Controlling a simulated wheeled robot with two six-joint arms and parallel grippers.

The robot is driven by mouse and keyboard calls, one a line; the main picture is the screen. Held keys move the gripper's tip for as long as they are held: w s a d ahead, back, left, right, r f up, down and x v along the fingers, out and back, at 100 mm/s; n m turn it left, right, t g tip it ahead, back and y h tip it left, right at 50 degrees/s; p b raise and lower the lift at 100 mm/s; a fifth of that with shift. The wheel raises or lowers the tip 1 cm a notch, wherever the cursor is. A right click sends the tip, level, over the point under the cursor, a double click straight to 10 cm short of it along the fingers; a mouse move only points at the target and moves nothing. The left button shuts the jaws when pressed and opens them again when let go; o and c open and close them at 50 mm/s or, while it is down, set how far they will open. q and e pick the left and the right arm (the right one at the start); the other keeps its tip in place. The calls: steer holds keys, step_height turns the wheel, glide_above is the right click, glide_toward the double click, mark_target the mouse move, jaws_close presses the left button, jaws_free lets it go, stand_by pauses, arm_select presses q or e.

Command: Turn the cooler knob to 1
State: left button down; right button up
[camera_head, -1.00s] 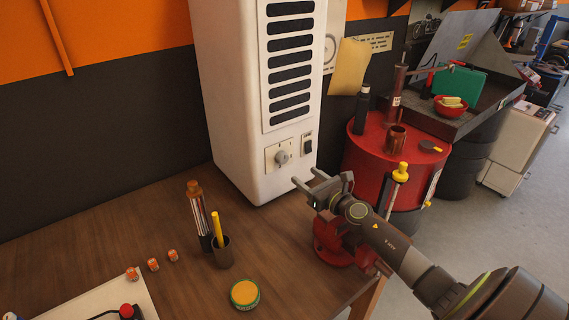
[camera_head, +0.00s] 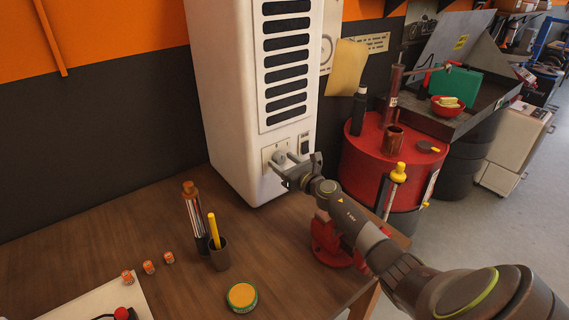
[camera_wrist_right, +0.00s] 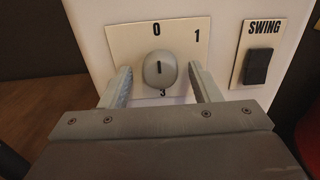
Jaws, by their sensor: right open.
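The cooler (camera_head: 228,100) is a tall white unit with dark vents, standing on the wooden table. Its round grey knob (camera_head: 280,157) sits low on the front face. The knob's short dark mark stands upright, in line with 0. My right gripper (camera_wrist_right: 162,86) is open, with one finger on each side of the knob and a visible gap to both. The head view shows my right gripper (camera_head: 276,167) at the knob. My left gripper is not in view.
A SWING switch (camera_wrist_right: 258,67) is just right of the knob plate. A red drum (camera_head: 372,176) stands right of the cooler.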

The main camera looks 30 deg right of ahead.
steer(key=c, duration=1)
steer(key=m+p, duration=0.1)
steer(key=m, duration=0.4)
steer(key=shift+m, duration=0.3)
steer(key=m+p, duration=0.1)
steer(key=m, duration=0.4)
steer(key=shift+m+p, duration=0.4)
steer(key=shift+m, duration=0.3)
steer(key=o, duration=1)
